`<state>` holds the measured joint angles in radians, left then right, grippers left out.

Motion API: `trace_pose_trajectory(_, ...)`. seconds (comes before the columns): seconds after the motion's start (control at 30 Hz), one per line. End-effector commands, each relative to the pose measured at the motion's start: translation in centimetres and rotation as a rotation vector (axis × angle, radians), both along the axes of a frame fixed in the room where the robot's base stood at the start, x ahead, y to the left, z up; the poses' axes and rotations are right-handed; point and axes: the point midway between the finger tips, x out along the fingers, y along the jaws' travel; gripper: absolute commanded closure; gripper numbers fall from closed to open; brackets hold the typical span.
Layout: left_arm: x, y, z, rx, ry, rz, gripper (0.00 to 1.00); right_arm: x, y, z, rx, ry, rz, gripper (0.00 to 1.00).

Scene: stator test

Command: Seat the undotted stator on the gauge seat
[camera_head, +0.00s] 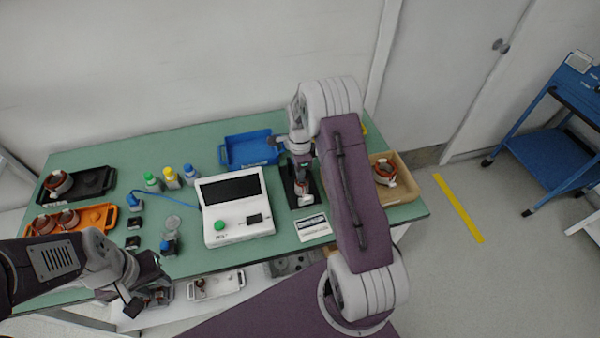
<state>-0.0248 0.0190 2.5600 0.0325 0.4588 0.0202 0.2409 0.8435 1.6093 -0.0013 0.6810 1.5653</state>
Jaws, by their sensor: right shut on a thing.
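My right gripper (301,178) points down over a black plate-like fixture (291,199) right of the white tester. It is shut on a small stator (303,189), mostly hidden under the jaws, low over the fixture. I cannot tell whether the stator touches the fixture, or whether it bears a dot. Other copper-and-white stators show: one on the black tray (100,181), two on the orange tray (92,217), and one (385,172) in the tan tray at the right. My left gripper (150,297) is at the front left edge, away from the stators; its jaws are unclear.
A white tester (236,220) with a dark screen and green button stands mid-table. A blue tray (250,150) lies behind it. Bottles with green, yellow and blue caps (171,178) stand left. A printed card (313,228) lies in front of the fixture. A white tray (225,284) sits below the front edge.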

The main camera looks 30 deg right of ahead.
Motion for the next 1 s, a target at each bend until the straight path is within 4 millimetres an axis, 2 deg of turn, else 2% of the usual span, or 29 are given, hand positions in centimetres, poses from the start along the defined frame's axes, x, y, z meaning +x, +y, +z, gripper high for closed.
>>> trace_pose_trajectory(0.57, 0.0, 0.0, -0.21, 0.0, 0.0, 0.0, 0.64, -0.02, 0.02, -0.65, 0.0, 0.0, 0.0, 1.0)
trace_pose_trajectory(0.6, 0.0, 0.0, -0.21, 0.0, 0.0, 0.0, 0.64, -0.02, 0.02, -0.65, 0.0, 0.0, 0.0, 0.8)
trace_pose_trajectory(0.67, 0.0, 0.01, -0.21, 0.0, 0.0, 0.0, 0.64, -0.02, 0.02, -0.65, 0.0, 0.0, 0.0, 0.66)
trace_pose_trajectory(1.0, 0.0, 0.0, -0.27, 0.0, 0.0, 0.0, 0.64, 0.02, 0.02, -0.36, 0.0, -0.001, 0.0, 0.66)
